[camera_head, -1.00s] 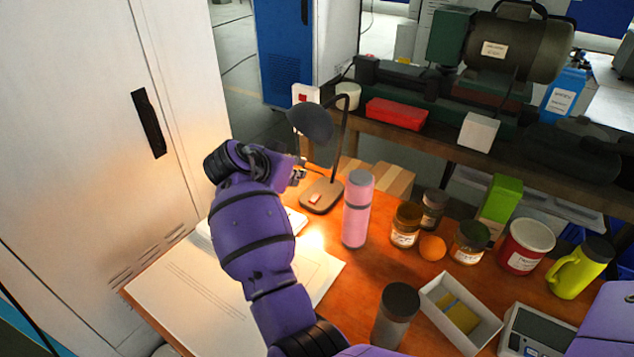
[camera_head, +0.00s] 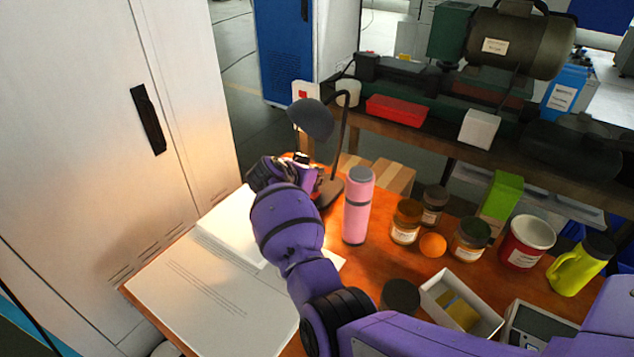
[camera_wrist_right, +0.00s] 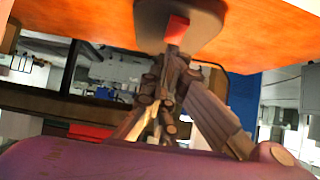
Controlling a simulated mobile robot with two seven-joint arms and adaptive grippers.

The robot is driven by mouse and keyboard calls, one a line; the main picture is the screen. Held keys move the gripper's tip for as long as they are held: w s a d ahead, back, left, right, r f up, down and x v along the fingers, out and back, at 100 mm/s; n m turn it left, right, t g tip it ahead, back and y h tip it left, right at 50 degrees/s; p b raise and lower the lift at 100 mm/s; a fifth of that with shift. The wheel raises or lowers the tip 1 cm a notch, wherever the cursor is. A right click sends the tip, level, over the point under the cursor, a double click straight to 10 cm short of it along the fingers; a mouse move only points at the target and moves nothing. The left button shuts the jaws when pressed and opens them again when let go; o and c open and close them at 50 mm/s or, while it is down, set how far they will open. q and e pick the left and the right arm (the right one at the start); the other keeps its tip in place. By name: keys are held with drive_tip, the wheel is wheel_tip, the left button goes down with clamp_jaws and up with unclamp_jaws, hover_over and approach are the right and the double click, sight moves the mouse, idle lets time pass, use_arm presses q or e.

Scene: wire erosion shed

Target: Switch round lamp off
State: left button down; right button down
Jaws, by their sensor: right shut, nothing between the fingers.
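The desk lamp has a dark round shade (camera_head: 311,118), a thin bent stem (camera_head: 341,135) and a dark base (camera_head: 331,190). Warm light shows on the papers and cabinet edge beside it. My right gripper (camera_head: 303,158) is beneath the shade, beside the stem; my wrist partly covers the base. In the right wrist view the base (camera_wrist_right: 207,28) is at the top, with a red switch (camera_wrist_right: 177,29). The shut, empty fingertips (camera_wrist_right: 173,50) are at the switch's lower edge in that picture; I cannot tell whether they touch. The switch is hidden in the head view. My left gripper is not in view.
A pink bottle (camera_head: 358,207) stands close right of the lamp. Papers (camera_head: 205,295) lie left of my arm. Jars, an orange (camera_head: 432,245), a white box (camera_head: 484,333) and a yellow jug (camera_head: 580,268) fill the right side. A white cabinet (camera_head: 80,120) borders the left.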

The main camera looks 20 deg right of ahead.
drive_tip(key=shift+f, duration=0.4)
drive_tip(key=shift+w+d, duration=0.1)
drive_tip(key=shift+w+d+f+g+y, duration=0.1)
drive_tip(key=shift+w+d+g+y, duration=0.1)
drive_tip(key=shift+g+y, duration=0.1)
drive_tip(key=shift+f, duration=0.3)
drive_tip(key=shift+s, duration=0.1)
drive_tip(key=shift+s+a+y+p, duration=0.3)
drive_tip(key=shift+s+a, duration=0.25)
drive_tip(key=shift+a, duration=0.15)
